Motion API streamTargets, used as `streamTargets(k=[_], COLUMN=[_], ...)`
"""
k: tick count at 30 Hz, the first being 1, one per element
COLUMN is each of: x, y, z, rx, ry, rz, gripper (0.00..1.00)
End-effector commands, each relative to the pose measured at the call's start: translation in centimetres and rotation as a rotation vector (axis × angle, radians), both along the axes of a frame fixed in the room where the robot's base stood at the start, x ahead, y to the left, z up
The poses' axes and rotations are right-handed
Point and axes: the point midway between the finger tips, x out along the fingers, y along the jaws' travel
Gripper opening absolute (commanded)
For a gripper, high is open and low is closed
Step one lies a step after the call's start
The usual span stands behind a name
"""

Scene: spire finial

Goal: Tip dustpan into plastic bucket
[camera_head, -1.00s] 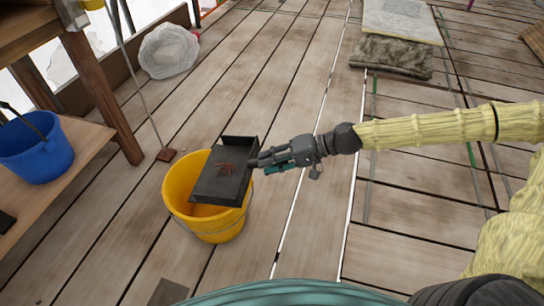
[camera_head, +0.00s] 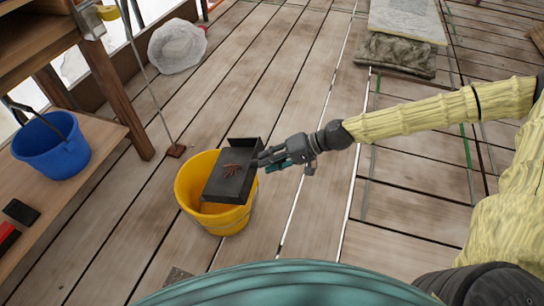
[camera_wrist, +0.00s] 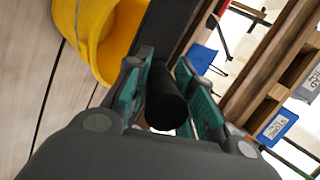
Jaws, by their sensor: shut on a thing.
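My gripper (camera_head: 268,158) comes from the right and is shut on the dustpan's handle. In the wrist view the round black handle (camera_wrist: 165,97) sits between the teal finger pads, with the yellow bucket (camera_wrist: 113,50) beyond at the upper left. Part of the bucket's inside is hidden under the pan.
A blue bucket (camera_head: 52,160) stands on a wooden bench at the left. A thin pole with a brown foot (camera_head: 175,150) rises behind the yellow bucket. A white bag (camera_head: 177,46) and stacked slabs (camera_head: 395,55) lie farther back. Planks at right are mostly clear.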

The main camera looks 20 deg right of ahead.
Motion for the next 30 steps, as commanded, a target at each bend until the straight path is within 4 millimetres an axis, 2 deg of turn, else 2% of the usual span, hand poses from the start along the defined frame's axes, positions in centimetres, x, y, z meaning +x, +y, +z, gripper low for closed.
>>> streamTargets(k=[1, 30], x=[0.1, 0.9], y=[0.1, 1.6], z=[0.6, 3.1], rx=[-0.007, -0.135], ry=[0.003, 0.078], rz=[0.001, 0.003], gripper=[0.0, 0.0])
